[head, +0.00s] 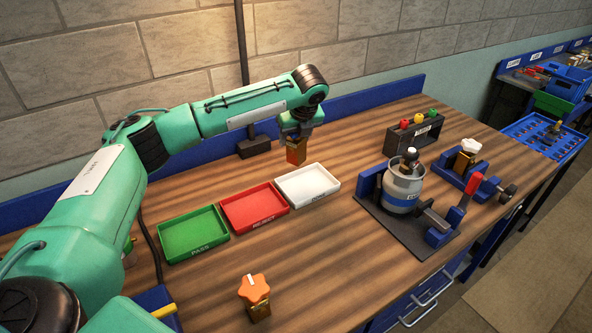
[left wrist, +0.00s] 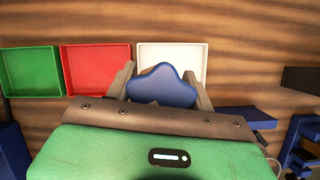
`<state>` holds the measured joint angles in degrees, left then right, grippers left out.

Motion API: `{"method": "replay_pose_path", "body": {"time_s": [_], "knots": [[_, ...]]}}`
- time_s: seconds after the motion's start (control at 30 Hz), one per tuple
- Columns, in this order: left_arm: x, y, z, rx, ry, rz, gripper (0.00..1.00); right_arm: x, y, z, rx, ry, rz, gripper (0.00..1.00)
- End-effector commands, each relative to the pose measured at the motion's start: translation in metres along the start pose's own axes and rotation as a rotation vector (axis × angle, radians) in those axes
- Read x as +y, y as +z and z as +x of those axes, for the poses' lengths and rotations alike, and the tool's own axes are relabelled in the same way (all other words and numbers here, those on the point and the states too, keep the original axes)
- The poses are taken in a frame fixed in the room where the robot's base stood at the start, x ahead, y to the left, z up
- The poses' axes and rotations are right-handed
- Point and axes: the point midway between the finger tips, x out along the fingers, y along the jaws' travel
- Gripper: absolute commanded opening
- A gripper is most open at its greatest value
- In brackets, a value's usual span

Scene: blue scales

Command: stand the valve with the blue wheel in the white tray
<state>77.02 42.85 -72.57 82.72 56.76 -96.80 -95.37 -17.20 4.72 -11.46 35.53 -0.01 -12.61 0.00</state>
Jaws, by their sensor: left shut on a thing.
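My left gripper (head: 298,134) is shut on the valve with the blue wheel. In the left wrist view the blue star-shaped wheel (left wrist: 162,84) sits between its two fingers. In the head view the valve's orange-brown body (head: 296,154) hangs below the fingers, and the wheel is hidden. The empty white tray (head: 316,183) lies on the table. In the head view the valve shows just above the tray's back edge. In the left wrist view the wheel overlaps the lower part of the white tray (left wrist: 172,53). My right gripper is not in view.
The red tray (head: 254,205) and green tray (head: 194,232) lie left of the white one, both empty. A valve with an orange wheel (head: 254,290) stands at the front. A clamped grey canister (head: 402,185) and another valve with a white wheel (head: 470,147) stand to the right.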

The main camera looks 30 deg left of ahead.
Motion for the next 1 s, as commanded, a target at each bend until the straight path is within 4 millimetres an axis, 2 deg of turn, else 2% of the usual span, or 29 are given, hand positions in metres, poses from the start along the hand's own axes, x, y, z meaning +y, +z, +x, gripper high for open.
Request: {"method": "replay_pose_path", "body": {"time_s": [0.1, 0.3, 0.57, 0.8, 1.0], "knots": [[0.0, -0.011, 0.027, 0.0, 0.003, 0.0, 0.16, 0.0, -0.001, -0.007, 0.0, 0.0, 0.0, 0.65], [-0.002, -0.025, 0.061, 0.0, -0.001, -0.001, 0.16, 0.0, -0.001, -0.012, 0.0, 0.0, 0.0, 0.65], [-0.002, -0.033, 0.079, -0.001, 0.001, -0.001, 0.16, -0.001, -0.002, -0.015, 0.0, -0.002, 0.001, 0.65], [-0.002, -0.044, 0.108, 0.0, 0.001, -0.002, 0.16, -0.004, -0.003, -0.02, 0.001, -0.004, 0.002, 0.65], [-0.003, -0.045, 0.109, -0.001, -0.001, -0.002, 0.16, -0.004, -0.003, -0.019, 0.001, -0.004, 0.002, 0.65]]}}
